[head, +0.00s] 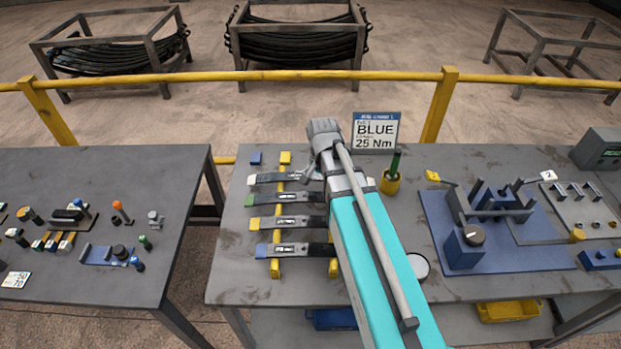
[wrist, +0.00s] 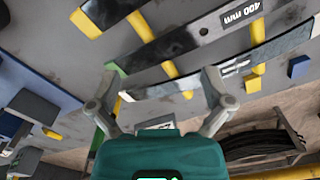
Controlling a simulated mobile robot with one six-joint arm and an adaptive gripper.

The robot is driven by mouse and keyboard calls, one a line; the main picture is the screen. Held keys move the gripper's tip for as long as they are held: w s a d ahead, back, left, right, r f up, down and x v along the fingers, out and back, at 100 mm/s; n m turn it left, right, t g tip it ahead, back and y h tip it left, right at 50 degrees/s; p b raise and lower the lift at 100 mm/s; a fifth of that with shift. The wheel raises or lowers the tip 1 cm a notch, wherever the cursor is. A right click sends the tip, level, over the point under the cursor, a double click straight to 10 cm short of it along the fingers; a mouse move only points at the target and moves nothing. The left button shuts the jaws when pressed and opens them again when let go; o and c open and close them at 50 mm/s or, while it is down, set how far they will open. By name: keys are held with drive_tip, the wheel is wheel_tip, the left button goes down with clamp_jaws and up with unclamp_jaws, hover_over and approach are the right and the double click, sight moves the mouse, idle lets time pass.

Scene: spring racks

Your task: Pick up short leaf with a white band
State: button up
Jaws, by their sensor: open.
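The short leaf with a white band (head: 268,178) is a dark flat bar lying at the back of the row on yellow supports; its white end is at left. The arm hides part of its middle. In the wrist view the leaf (wrist: 190,85) crosses between the fingers, its white end near the left finger. My gripper (head: 311,174) is over this leaf, fingers spread and empty; in the wrist view my gripper (wrist: 160,78) is open. I cannot tell its height above the leaf.
Leaves with green (head: 285,198), yellow (head: 270,224) and blue (head: 275,250) ends lie in front, close together. A yellow cup (head: 390,183) with a green-handled tool stands right. A BLUE 25 Nm sign (head: 376,131) stands behind. A blue fixture (head: 465,252) is farther right.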

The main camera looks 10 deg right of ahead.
drive_tip(key=w+r+m+p, duration=0.1)
drive_tip(key=w+m, duration=1.1)
drive_tip(key=w, duration=0.2)
drive_tip(key=shift+a+r+m, duration=0.15)
drive_tip(key=shift+m, duration=0.15)
drive_tip(key=shift+w, duration=0.1)
wheel_tip(320, 180, down, 9)
drive_tip(key=b, duration=0.8)
drive_tip(key=shift+r, duration=0.15)
drive_tip(key=f+b, duration=0.3)
drive_tip(key=b, duration=0.1)
drive_tip(key=shift+d+f, duration=0.2)
drive_tip(key=shift+d, duration=0.1)
drive_tip(key=shift+f+b, duration=0.8)
drive_tip(key=shift+f, duration=0.1)
